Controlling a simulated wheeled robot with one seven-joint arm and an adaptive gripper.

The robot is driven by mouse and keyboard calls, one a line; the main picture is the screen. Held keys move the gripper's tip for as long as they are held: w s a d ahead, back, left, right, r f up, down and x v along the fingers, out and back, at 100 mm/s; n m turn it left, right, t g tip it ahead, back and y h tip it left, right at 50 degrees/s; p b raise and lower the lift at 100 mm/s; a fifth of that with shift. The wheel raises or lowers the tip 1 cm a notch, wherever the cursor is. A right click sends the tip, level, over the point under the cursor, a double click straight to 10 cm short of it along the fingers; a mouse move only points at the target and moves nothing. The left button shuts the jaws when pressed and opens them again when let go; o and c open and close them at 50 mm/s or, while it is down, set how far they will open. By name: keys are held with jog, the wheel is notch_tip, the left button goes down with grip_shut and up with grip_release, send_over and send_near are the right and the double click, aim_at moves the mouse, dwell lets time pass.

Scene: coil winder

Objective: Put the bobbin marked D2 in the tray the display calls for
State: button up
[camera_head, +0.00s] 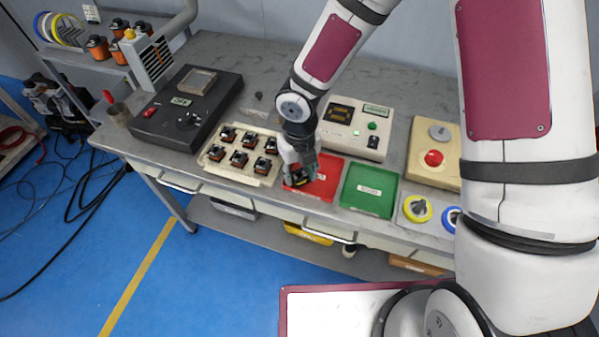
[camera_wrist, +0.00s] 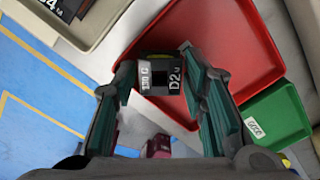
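In the head view my gripper (camera_head: 300,176) is at the left part of the red tray (camera_head: 327,180). The wrist view shows the bobbin over the red tray (camera_wrist: 235,50) near its edge; I cannot tell whether it touches the tray. The green tray (camera_head: 369,189) is just right of the red one and looks empty. The display (camera_head: 340,113) on the white unit is too small to read.
A beige rack (camera_head: 214,160) with several bobbins lies left of the red tray. A black machine (camera_head: 187,107) stands farther left. A beige box with a red button (camera_head: 433,158) and yellow and blue rings (camera_head: 417,209) are at right. The table's front edge is close to the trays.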

notch_tip(320, 180, up, 12)
jog(key=p, duration=0.1)
jog(key=s+d+r+m+t+h, duration=0.2)
jog(key=s+d+r+m, duration=0.2)
jog(key=d+r+m, duration=1.2)
jog(key=s+d+r+m+t+y, duration=0.1)
jog(key=s+r+m, duration=0.2)
jog(key=m, duration=0.9)
jog(key=s+d+r+m+t+y, duration=0.1)
jog(key=s+r+m, duration=0.3)
jog(key=s+m, duration=0.6)
jog(key=m+t, duration=0.1)
jog(key=m, duration=0.2)
jog(key=shift+s+d+r, duration=0.15)
jog(key=shift+r, duration=0.1)
